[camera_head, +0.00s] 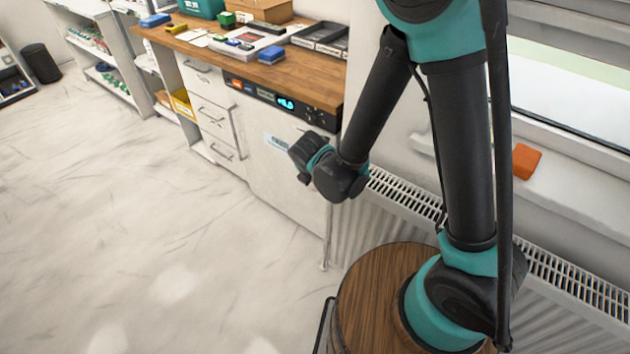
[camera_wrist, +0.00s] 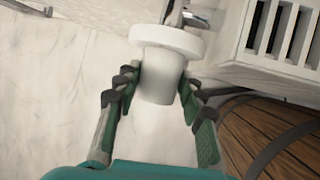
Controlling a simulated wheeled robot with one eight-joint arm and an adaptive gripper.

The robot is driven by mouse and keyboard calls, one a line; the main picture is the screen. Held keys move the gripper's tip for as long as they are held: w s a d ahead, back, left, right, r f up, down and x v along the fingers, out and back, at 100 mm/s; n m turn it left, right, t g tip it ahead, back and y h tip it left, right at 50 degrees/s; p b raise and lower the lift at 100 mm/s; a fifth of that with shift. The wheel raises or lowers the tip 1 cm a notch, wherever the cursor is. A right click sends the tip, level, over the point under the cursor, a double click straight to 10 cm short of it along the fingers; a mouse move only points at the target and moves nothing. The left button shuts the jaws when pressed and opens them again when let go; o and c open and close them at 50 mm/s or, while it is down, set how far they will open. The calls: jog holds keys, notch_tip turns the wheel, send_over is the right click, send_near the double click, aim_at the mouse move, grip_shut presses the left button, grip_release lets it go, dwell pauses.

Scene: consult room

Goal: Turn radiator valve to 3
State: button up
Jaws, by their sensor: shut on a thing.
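The radiator valve (camera_wrist: 163,72) shows in the wrist view as a white knob with a wider collar, on a metal fitting at the top. My gripper (camera_wrist: 160,88) has one finger on each side of the knob and is shut on it. No numbers on the knob can be made out. In the head view the radiator (camera_head: 570,275) stands under the window at the right, partly behind my arm. The valve and the gripper fingers are hidden in the head view.
The radiator's grille (camera_wrist: 285,35) is close at the right of the knob. A wooden counter (camera_head: 300,75) with boxes and trays stands behind, with white drawers (camera_head: 212,112) below. An orange object (camera_head: 526,160) lies on the window sill. The pale floor at the left is clear.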

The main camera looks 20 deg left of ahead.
jog(key=o, duration=1.1)
jog(key=shift+o, duration=0.2)
jog(key=v, duration=1.2)
